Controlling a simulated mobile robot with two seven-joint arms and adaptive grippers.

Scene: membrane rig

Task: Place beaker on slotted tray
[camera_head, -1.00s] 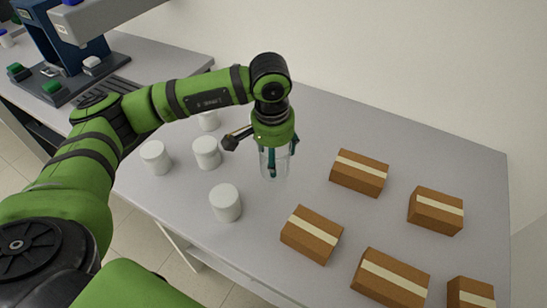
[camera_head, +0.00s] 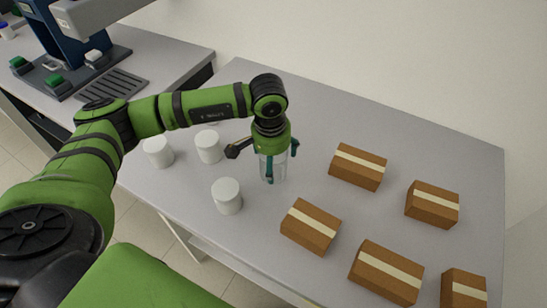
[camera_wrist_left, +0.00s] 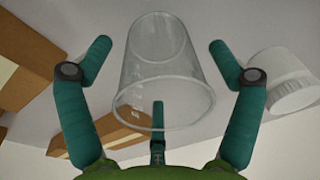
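A clear glass beaker (camera_head: 279,171) stands on the grey table on the right, below my left gripper (camera_head: 276,168). In the left wrist view the beaker (camera_wrist_left: 160,55) sits between the teal fingers of the left gripper (camera_wrist_left: 160,48). A gap shows on each side of it, and a third finger is seen at its near rim. The left gripper is open around the beaker. The slotted tray (camera_head: 113,86), dark grey with parallel slots, lies on the left bench beside the blue rig. My right gripper is not in view.
Several white lidded jars (camera_head: 227,196) stand left of the beaker. Several brown boxes (camera_head: 358,166) with pale tape lie to its right. The blue rig (camera_head: 70,40) with green and white buttons stands on the left bench, with a gap between the benches.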

